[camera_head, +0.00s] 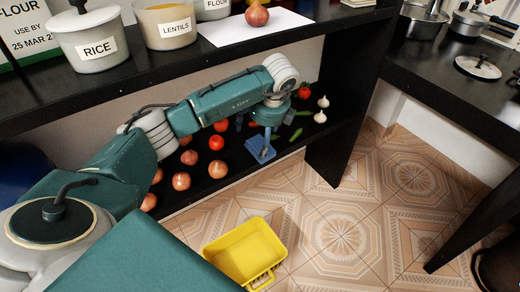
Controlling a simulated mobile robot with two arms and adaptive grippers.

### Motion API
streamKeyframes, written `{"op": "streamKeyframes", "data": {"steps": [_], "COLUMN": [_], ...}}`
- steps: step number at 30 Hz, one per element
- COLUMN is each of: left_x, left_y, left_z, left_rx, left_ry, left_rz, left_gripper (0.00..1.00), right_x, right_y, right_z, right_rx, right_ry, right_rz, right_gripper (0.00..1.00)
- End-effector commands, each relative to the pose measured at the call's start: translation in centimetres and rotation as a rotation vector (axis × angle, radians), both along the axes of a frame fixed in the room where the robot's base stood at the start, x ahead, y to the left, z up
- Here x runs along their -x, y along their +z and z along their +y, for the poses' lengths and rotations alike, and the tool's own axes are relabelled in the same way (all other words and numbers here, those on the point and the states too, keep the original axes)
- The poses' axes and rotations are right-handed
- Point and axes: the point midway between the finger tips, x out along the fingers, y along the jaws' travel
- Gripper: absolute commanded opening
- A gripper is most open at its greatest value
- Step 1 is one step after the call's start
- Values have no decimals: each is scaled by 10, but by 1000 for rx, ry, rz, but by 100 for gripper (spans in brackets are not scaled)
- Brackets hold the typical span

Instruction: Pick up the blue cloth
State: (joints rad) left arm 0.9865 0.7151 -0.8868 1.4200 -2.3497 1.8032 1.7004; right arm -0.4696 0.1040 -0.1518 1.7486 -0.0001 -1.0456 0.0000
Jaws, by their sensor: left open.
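A blue item that looks like the blue cloth (259,152) is at the front part of the lower black shelf, among vegetables. My left arm reaches in from the left, and its gripper (266,142) points down right at the blue item. The left gripper is open. Its fingertips are small and overlap the blue item, so I cannot tell whether they touch it. My right gripper is not in view.
Onions (181,181), tomatoes, green peppers and garlic (320,117) lie around on the lower shelf (225,180). The upper shelf above my forearm holds rice (88,40) and lentils (168,27) jars. A yellow basket (245,254) stands below on the tiled floor.

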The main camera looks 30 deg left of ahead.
Motion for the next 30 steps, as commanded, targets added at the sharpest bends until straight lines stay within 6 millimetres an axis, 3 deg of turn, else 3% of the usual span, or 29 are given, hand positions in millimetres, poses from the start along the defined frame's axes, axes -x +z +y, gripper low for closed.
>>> {"op": "streamKeyframes", "data": {"steps": [12, 20, 22, 27, 30], "left_x": [-6, -7, -7, -7, -7], "left_y": [-50, -53, -53, -52, -52], "left_z": [9, 10, 10, 10, 10], "left_rx": [1, 2, 2, 2, 3], "left_ry": [-2, -3, -3, -3, -3], "left_rz": [2, 0, 0, -1, 0], "left_gripper": [94, 94, 86, 52, 49], "right_x": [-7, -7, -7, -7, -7], "right_y": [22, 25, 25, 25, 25], "right_z": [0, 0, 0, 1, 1], "right_rx": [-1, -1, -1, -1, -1], "right_ry": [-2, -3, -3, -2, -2], "right_rz": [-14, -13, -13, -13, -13], "right_gripper": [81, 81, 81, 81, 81]}}
